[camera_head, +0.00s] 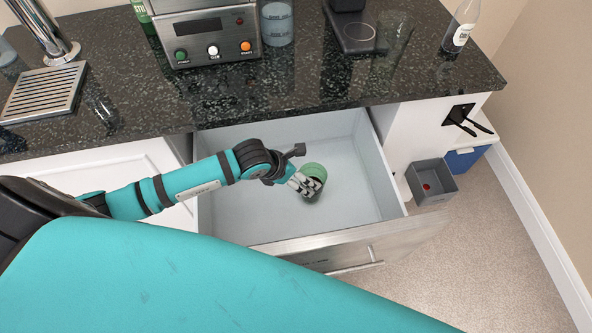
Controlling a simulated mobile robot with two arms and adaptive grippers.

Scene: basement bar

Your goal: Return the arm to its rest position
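My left arm comes in from the left and reaches over an open drawer (350,215) below the counter. My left gripper (309,186) is inside the drawer outline, right at a small round green object (314,170). The fingers overlap the object in the picture, so I cannot tell whether they grip it or only lie over or beside it. Finger opening is too small to judge. My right gripper is not in view.
The dark stone counter (300,85) runs behind the drawer. It bears a machine with coloured buttons (213,50), a jar (276,22) and a bottle (461,27). A grey bin (432,182) stands right of the drawer. Carpet (490,250) lies open at the right.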

